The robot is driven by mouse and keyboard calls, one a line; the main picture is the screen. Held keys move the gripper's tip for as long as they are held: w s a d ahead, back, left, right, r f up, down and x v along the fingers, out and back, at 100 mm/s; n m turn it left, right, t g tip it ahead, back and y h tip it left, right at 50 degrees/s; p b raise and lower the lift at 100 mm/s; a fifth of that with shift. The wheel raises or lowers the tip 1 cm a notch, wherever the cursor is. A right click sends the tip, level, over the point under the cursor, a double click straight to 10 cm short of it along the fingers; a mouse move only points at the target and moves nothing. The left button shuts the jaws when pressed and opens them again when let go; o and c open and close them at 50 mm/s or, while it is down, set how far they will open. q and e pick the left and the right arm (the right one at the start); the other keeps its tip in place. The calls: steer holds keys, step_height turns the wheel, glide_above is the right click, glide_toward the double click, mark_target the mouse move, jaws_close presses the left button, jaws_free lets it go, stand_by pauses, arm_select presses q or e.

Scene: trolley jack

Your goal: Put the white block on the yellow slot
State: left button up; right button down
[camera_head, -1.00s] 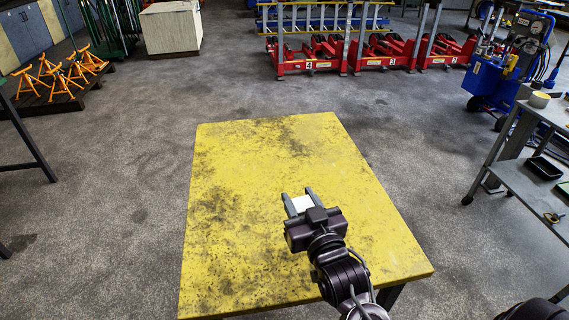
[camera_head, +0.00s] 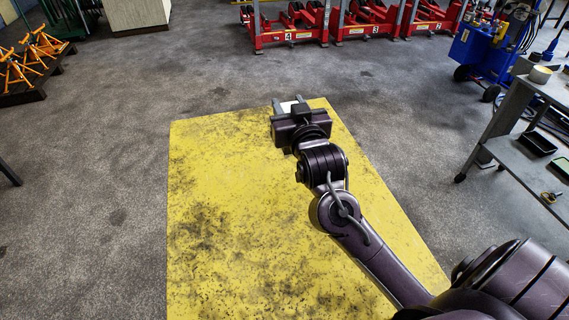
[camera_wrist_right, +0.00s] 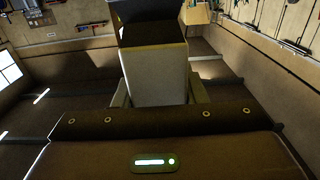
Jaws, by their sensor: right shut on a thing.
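The white block (camera_head: 289,106) is between the fingers of my right gripper (camera_head: 288,101), at the far edge of the yellow table (camera_head: 230,190). In the right wrist view the block (camera_wrist_right: 158,78) is a pale upright shape, held between the two fingers of my right gripper (camera_wrist_right: 159,91). A dark shape (camera_wrist_right: 150,12) shows above the block there; I cannot tell what it is. The gripper body hides part of the block in the head view. I see no distinct slot on the yellow top. My left gripper is not in view.
The yellow tabletop is otherwise bare. A grey trolley (camera_head: 500,135) with a black tray (camera_head: 537,143) stands on the right. Red jacks (camera_head: 285,32) stand at the back, a blue machine (camera_head: 485,50) at the back right. Orange stands (camera_head: 22,65) are at the left. Open floor surrounds the table.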

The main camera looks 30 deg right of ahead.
step_height(320, 180, down, 15)
stand_by(0.5)
steer(key=shift+f, duration=0.15)
steer(key=c, duration=1.3)
jaws_free()
steer(key=shift+f, duration=0.2)
steer(key=o, duration=0.4)
steer(key=shift+s+r, duration=0.1)
steer(key=shift+s, duration=0.05)
